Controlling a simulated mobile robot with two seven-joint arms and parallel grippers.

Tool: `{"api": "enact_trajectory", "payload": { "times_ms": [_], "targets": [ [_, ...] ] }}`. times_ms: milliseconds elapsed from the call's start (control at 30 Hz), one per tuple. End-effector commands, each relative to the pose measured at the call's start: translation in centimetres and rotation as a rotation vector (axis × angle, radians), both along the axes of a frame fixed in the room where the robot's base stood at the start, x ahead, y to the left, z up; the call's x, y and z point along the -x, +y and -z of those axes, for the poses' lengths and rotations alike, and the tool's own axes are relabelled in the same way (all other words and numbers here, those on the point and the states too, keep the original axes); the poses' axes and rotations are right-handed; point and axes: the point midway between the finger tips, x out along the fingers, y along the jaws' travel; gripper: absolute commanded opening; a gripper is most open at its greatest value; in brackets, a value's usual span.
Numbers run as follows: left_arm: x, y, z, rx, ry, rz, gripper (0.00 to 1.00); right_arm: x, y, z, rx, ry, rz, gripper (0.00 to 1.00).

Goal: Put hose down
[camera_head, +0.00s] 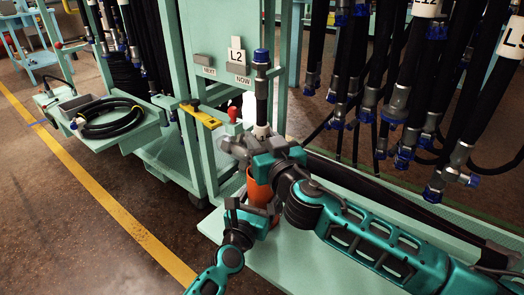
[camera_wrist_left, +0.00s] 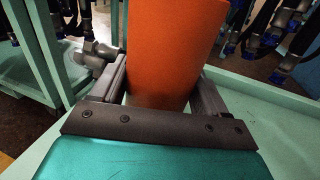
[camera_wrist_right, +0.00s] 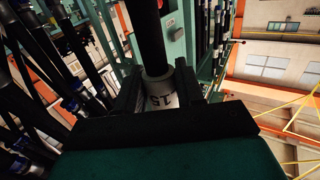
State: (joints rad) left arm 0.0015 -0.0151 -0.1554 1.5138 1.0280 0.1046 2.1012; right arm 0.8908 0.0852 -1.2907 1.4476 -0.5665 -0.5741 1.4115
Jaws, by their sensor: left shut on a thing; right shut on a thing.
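An orange cylinder (camera_head: 260,190) is just below the right gripper. My left gripper (camera_head: 250,213) is shut around it; it fills the middle of the left wrist view (camera_wrist_left: 172,50). The hose's lower end is hidden by the right gripper.
Several black hoses with blue caps (camera_head: 403,100) hang at the right. A coiled hose (camera_head: 108,118) lies on a green side tray (camera_head: 150,130) at the left. A yellow tool (camera_head: 201,115) and an L2 tag (camera_head: 237,56) are on the frame. A green ledge (camera_head: 285,255) lies below my grippers.

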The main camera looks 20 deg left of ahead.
Motion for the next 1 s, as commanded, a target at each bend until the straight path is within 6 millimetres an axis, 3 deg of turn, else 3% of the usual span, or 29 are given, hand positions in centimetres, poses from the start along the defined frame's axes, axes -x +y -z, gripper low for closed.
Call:
{"api": "enact_trajectory", "payload": {
  "times_ms": [200,667,700,1000],
  "targets": [
    [0.0,0.0,0.0,0.0,0.0,0.0,0.39,0.0,0.1,2.6,0.001,-0.001,-0.001,0.0],
    [0.0,0.0,0.0,0.0,0.0,0.0,0.39,0.1,0.1,3.3,-0.001,0.0,-0.002,0.0],
    [0.0,0.0,0.0,0.0,0.0,0.0,0.39,0.1,0.0,3.5,0.0,0.001,-0.001,0.38],
    [0.0,0.0,0.0,0.0,0.0,0.0,0.39,0.0,0.0,3.4,0.001,0.001,-0.001,0.63]
  ]
}}
